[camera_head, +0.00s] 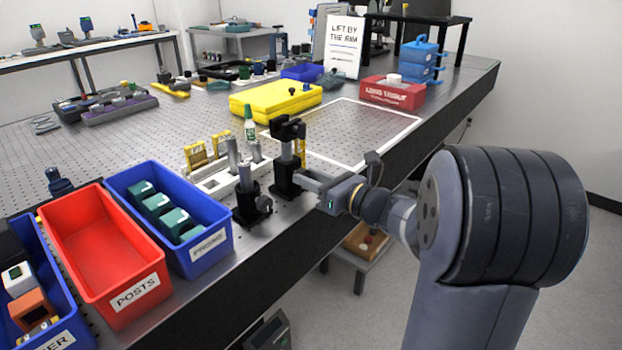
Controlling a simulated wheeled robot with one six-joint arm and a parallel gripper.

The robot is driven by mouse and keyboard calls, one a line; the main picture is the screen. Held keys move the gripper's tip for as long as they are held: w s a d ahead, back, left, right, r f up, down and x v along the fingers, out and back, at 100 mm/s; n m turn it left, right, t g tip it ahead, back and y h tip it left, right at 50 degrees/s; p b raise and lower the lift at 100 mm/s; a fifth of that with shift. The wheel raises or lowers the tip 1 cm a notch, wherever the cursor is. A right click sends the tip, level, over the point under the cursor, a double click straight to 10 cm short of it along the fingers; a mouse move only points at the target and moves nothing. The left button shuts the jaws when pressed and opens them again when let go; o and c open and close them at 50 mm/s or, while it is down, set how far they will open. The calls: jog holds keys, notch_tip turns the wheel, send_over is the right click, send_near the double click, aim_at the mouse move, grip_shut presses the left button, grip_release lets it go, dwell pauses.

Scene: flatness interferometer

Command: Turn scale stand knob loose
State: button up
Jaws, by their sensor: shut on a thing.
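A dark post stand (286,172) with a black clamp head stands near the front edge of the optical table, and I take it for the scale stand. My gripper (305,181) reaches in from the right, level, with its fingers shut at the stand's lower side. The knob is hidden between the fingers, so I cannot see how far it is turned. A second stand (246,181) with a silver post and black base is just to the left, apart from my gripper.
A blue bin (199,261) with green blocks and a red bin (122,292) labelled POSTS are at the left front. A white-and-yellow fixture (213,178), a green-capped bottle (250,128) and a yellow case (277,99) are behind. A white-outlined area (350,130) is clear.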

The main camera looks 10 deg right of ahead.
jog(key=shift+f+n+b, duration=0.1)
jog(key=shift+n+b, duration=0.2)
jog(key=shift+b, duration=0.05)
jog(key=n+b, duration=0.3)
jog(key=b, duration=0.1)
jog(key=shift+f, duration=0.15)
jog(key=n+b, duration=0.5)
jog(key=b, duration=0.1)
jog(key=shift+n, duration=0.4)
jog(key=n+b, duration=0.5)
jog(key=b, duration=0.1)
jog(key=shift+s+h, duration=0.1)
jog(key=shift+h, duration=0.2)
jog(key=shift+n+b, duration=1.3)
jog(key=shift+r, duration=0.2)
jog(key=o, duration=1)
